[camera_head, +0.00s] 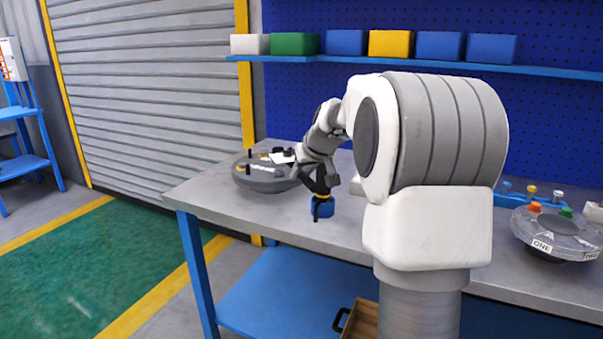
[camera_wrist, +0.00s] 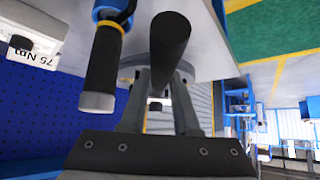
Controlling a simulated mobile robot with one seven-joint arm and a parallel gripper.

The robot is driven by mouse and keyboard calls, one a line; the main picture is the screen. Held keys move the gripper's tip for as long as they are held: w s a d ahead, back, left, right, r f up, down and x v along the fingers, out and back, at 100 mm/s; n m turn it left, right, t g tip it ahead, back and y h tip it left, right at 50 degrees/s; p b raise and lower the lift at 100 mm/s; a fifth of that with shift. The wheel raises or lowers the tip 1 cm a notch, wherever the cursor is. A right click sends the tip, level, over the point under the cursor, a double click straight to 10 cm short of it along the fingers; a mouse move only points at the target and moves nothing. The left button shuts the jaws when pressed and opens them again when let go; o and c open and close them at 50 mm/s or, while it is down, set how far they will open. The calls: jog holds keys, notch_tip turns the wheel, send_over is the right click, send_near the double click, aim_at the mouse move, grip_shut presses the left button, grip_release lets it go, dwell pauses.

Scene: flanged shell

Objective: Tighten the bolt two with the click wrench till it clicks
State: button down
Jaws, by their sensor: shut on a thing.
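My gripper (camera_head: 318,182) is low over the left part of the workbench in the head view. In the wrist view my gripper (camera_wrist: 160,105) is shut on a dark cylindrical handle (camera_wrist: 168,45), which looks like the click wrench's; its far end is not clear. A grey flanged shell (camera_head: 553,232) is at the right of the bench, with a "ONE" label, an orange bolt (camera_head: 535,207) and a green bolt (camera_head: 566,212). I cannot tell which bolt is two.
A round grey tray (camera_head: 262,180) with several items lies left of my gripper. In the wrist view, a black tool with a yellow ring (camera_wrist: 103,65) and a "75 Nm" label (camera_wrist: 33,55) are close by. Several bolts stand on a blue rack (camera_head: 520,198) behind the shell.

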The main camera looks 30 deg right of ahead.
jog(key=shift+f+b, duration=1.25)
jog(key=shift+b, duration=0.05)
dwell(0.5)
jog(key=shift+w+a+r+p, duration=0.1)
jog(key=shift+a+p, duration=0.1)
jog(key=shift+p, duration=0.15)
jog(key=w+a+m+g+h+p, duration=0.2)
jog(key=w+a+m+h+p, duration=0.1)
jog(key=w+a+m+p, duration=0.2)
jog(key=w+a+m+g+h+p, duration=0.2)
jog(key=a+m+p, duration=0.4)
jog(key=a+p, duration=0.3)
jog(key=w+h, duration=0.1)
jog(key=w, duration=0.1)
jog(key=shift+w+a+h, duration=0.15)
jog(key=shift+w+h, duration=0.25)
dwell(2.6)
